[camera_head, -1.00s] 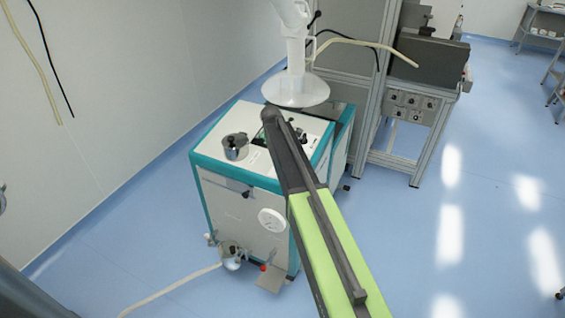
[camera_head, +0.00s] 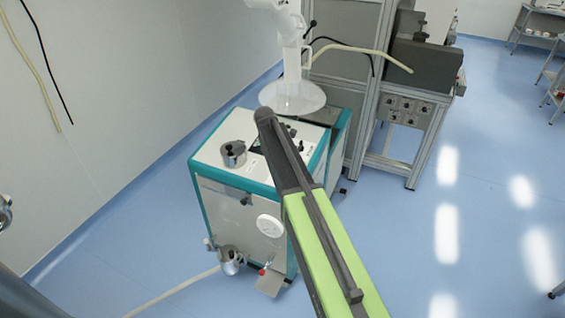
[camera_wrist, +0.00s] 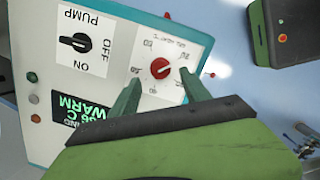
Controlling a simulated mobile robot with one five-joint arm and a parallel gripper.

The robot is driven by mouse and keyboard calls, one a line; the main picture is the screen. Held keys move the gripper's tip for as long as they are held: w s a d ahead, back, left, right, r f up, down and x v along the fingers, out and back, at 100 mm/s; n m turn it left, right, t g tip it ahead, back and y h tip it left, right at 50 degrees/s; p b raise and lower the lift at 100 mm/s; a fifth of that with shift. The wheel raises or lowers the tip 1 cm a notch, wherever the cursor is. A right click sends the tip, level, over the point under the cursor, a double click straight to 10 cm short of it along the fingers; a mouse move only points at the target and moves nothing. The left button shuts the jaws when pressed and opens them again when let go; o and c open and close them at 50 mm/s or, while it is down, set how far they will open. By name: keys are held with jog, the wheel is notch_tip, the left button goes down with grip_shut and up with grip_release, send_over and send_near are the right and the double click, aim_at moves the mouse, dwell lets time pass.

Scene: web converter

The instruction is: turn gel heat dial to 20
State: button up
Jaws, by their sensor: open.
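The gel heat dial (camera_wrist: 160,68) is a red knob on a white scale plate in the wrist view. Its printing is upside down and too small to read surely. The knob's exact setting cannot be told. My gripper (camera_wrist: 160,77) is open, with one green finger on each side below the dial. The fingertips are close to the knob, but whether they touch it is unclear. In the head view, my arm covers part of the machine's top, and the dial cannot be made out.
A black pump switch (camera_wrist: 75,42) and a green WARM display (camera_wrist: 83,107) share the panel. The white machine (camera_head: 235,185) has teal edges. A white funnel-shaped hood (camera_head: 292,96) hangs above it, and a metal pot (camera_head: 233,153) stands on top. Blue floor is open to the right.

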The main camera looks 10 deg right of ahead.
jog(key=p+v, duration=1)
jog(key=v, duration=0.3)
jog(key=shift+p, duration=0.4)
jog(key=shift+w+d+f, duration=0.1)
jog(key=shift+d, duration=0.05)
jog(key=s+d+f+m+b, duration=0.1)
jog(key=s+d+f+b, duration=0.4)
jog(key=s+f+b, duration=0.2)
jog(key=s+a+f+m+y+b, duration=0.1)
jog(key=s+f+m, duration=0.1)
jog(key=s+m, duration=0.6)
jog(key=s+a+f+m+g+y+b, duration=0.1)
jog(key=s+f+m+y+b, duration=0.1)
jog(key=s+m, duration=0.5)
jog(key=shift+s+m, duration=0.4)
jog(key=shift+s, duration=1.6)
jog(key=shift+f, duration=0.1)
